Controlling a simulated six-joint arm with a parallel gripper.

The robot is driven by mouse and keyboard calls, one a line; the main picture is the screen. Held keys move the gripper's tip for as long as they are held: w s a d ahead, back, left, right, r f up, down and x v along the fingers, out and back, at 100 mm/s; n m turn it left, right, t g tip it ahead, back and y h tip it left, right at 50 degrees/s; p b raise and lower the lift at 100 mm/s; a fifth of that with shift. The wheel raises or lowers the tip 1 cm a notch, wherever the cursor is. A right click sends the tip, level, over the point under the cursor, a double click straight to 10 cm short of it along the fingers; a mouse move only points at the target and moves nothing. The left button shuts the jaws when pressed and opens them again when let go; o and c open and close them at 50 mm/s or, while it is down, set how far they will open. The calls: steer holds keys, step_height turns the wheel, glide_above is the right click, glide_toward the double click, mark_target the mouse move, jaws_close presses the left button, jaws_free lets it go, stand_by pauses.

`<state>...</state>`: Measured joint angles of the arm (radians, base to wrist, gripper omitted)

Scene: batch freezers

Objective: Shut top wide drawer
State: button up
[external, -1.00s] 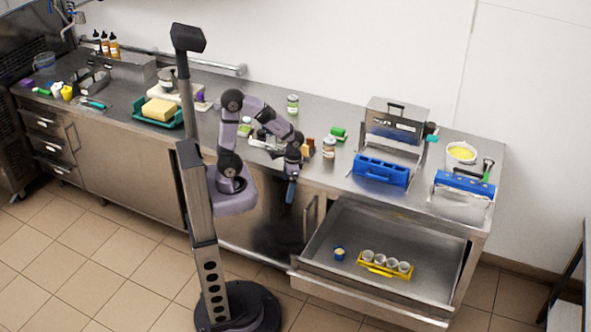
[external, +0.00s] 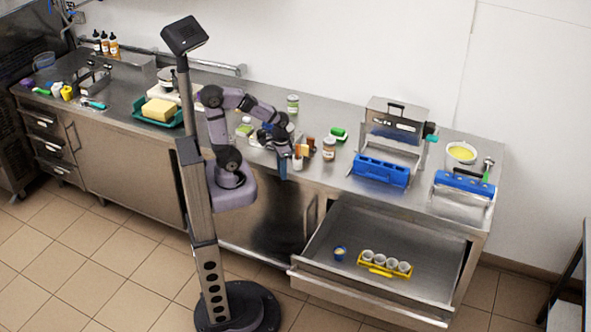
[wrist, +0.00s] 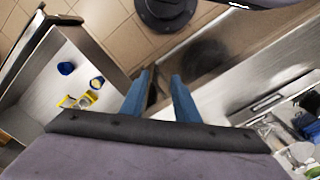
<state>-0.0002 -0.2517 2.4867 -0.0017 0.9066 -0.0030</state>
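The top wide drawer (external: 318,258) at the right end of the counter stands pulled out, with its steel front (external: 370,300) well clear of the cabinet. Inside lie a yellow rack (external: 372,270) with several light cups and a small blue cup (external: 340,254). The drawer also shows at the left of the wrist view (wrist: 40,95). My gripper (external: 283,170) hangs at the counter's front edge, left of the drawer and above its level, not touching it. In the wrist view its two blue fingers (wrist: 158,95) are apart with nothing between them.
A door handle (external: 309,216) stands out just left of the drawer. Jars and small items (external: 329,148) crowd the counter behind my gripper. A blue tray (external: 380,171) sits above the drawer. The floor in front of the drawer is clear.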

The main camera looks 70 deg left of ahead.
steer(key=w+d+m+t+b, duration=0.3)
steer(key=w+d+b, duration=0.2)
steer(key=w+d, duration=0.6)
steer(key=w+d+f+m+t+h+b, duration=0.1)
steer(key=w+d+b, duration=0.2)
steer(key=d, duration=0.5)
steer(key=w+d+m+t+h+b, duration=0.1)
steer(key=w+d+b, duration=0.15)
steer(key=d, duration=0.55)
steer(key=s+d+r+m+t+h+b, duration=0.1)
steer(key=s+d+m+h+b, duration=0.2)
steer(key=d, duration=1.1)
steer(key=s+d+m+h+b, duration=0.15)
steer(key=s+d, duration=0.35)
steer(key=d, duration=0.9)
glide_toward(365, 298)
steer(key=shift+d+n+b, duration=0.25)
steer(key=shift+d+b, duration=0.05)
steer(key=shift+d, duration=0.05)
steer(key=shift+f, duration=0.4)
steer(key=shift+p+x, duration=1.05)
steer(key=shift+x, duration=2.6)
